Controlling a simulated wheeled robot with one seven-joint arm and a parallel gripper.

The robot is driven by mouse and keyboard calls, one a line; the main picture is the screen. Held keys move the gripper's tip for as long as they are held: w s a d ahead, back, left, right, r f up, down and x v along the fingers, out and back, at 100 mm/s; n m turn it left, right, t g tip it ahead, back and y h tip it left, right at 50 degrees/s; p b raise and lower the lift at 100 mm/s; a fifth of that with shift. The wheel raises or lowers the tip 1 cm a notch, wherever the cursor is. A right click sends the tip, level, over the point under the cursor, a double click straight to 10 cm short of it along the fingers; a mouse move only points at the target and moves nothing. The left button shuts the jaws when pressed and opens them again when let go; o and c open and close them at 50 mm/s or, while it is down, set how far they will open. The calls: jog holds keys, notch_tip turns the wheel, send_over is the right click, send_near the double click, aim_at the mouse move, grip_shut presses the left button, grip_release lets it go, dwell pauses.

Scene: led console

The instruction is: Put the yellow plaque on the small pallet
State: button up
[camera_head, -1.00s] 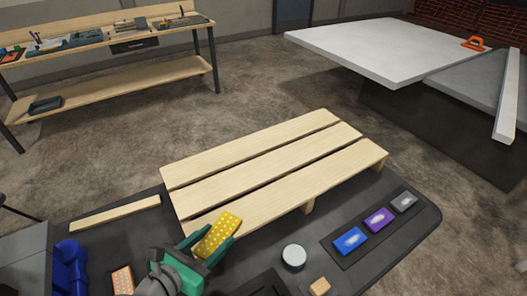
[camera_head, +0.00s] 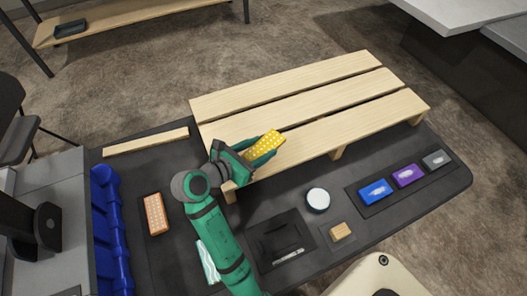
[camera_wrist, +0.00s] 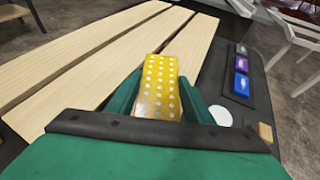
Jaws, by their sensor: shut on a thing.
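The yellow plaque (camera_head: 265,146) has rows of white dots and sits between the fingers of my gripper (camera_head: 258,155), which is shut on it. In the wrist view the plaque (camera_wrist: 160,85) shows between the two green fingers, its far end reaching past them. The small pallet (camera_head: 300,107) is made of pale wooden slats and stands on the dark table. My gripper and the plaque are over the pallet's near left part. I cannot tell whether the plaque touches the slats.
Blue, purple and grey blocks (camera_head: 407,175) lie in a dark tray at the right. A white round disc (camera_head: 318,199), a small wooden block (camera_head: 340,231) and an orange plaque (camera_head: 155,213) lie on the table. A blue bin (camera_head: 108,230) stands at the left. The pallet's slats are otherwise clear.

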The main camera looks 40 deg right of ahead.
aim_at(263, 149)
jog(key=shift+w+d+f, duration=0.25)
jog(key=shift+d+f, duration=0.2)
jog(key=shift+f, duration=0.15)
jog(key=shift+w+d+f, duration=0.2)
jog(key=shift+d+f, duration=0.2)
jog(key=shift+f, duration=0.2)
jog(key=f, duration=0.3)
jog(key=shift+w+d+f, duration=0.1)
jog(key=shift+d+f, duration=0.1)
jog(key=shift+f, duration=0.1)
jog(key=shift+w, duration=0.1)
jog(key=shift+f, duration=0.15)
jog(key=o, duration=1.1)
jog(key=shift+d, duration=0.1)
